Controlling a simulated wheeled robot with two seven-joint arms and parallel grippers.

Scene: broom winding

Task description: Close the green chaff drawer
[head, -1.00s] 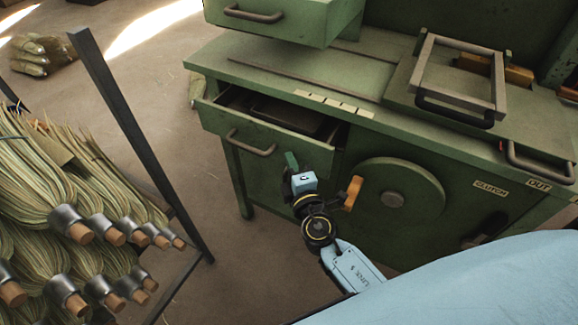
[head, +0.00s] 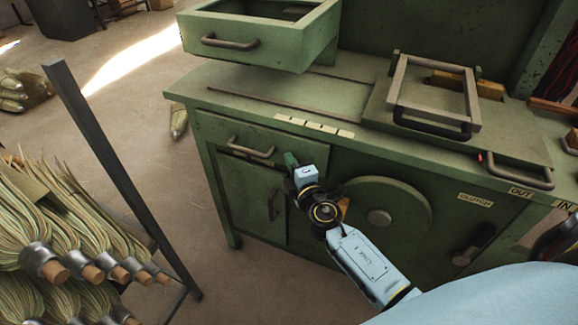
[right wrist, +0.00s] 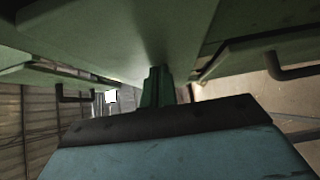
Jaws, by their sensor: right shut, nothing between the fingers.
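The green chaff drawer (head: 218,131) sits under the left end of the machine's worktop in the head view. Its front looks flush with the cabinet, and no opening shows above it. Its grey bar handle (head: 250,149) is on the front. My right gripper (head: 290,159) is shut and empty, with its green fingertips at the right end of the drawer front, right of the handle. They look to be touching it or very close. In the right wrist view the shut fingers (right wrist: 158,88) point at a green surface. My left gripper is not in view.
An upper green box with a handle (head: 262,35) stands out above the worktop (head: 235,92). A cabinet door (head: 238,195) is below the drawer, and a round green disc (head: 378,195) is to the right. A rack post (head: 105,140) with broom bundles stands at left.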

